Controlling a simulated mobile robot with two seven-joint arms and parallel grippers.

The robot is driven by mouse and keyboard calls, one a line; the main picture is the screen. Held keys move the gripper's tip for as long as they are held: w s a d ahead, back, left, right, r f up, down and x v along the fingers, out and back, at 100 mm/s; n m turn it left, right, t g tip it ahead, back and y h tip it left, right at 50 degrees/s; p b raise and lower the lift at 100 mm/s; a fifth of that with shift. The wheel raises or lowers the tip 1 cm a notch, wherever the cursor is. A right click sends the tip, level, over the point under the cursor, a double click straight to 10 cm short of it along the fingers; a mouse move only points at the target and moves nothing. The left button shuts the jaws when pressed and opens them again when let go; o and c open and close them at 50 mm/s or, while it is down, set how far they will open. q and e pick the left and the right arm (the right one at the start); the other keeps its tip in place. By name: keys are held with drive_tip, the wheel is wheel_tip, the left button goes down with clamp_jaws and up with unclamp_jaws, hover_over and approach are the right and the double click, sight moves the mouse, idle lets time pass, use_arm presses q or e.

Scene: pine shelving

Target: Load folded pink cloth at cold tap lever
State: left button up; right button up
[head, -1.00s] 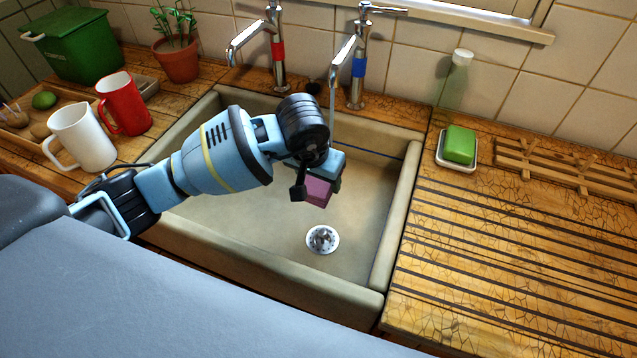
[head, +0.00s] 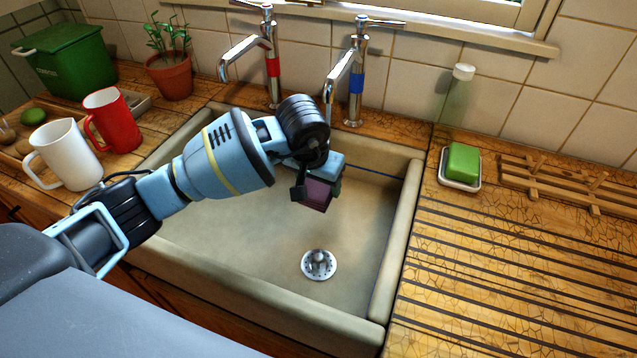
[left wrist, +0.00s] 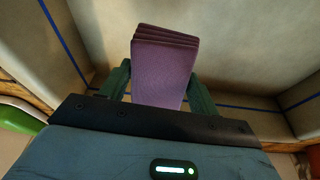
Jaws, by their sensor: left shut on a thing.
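The folded pink cloth (head: 318,194) is a small purple-pink block in the head view. My left gripper (head: 326,182) is shut on it and holds it over the sink. In the left wrist view the folded layers of the cloth (left wrist: 165,65) show between the two dark green fingers (left wrist: 160,85). The cold tap (head: 356,85) has a blue band, and its lever (head: 381,22) points right at the top. The lever is above and behind my gripper, well apart from the cloth. My right gripper is out of view.
The stone sink (head: 395,235) has a drain (head: 319,264) in its floor. The red-banded tap (head: 272,65) stands left of the cold one. A bottle (head: 456,95), green soap (head: 463,161) and wooden rack (head: 565,187) are at right; mugs (head: 65,155) at left.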

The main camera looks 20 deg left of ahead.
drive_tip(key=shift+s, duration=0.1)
use_arm(q)
drive_tip(key=shift+s, duration=0.15)
drive_tip(key=shift+s+d+r+p, duration=0.15)
drive_tip(key=shift+s+p, duration=0.3)
drive_tip(key=shift+s, duration=0.35)
drive_tip(key=s+d+p, duration=0.1)
drive_tip(key=s+p, duration=0.1)
drive_tip(key=s, duration=0.4)
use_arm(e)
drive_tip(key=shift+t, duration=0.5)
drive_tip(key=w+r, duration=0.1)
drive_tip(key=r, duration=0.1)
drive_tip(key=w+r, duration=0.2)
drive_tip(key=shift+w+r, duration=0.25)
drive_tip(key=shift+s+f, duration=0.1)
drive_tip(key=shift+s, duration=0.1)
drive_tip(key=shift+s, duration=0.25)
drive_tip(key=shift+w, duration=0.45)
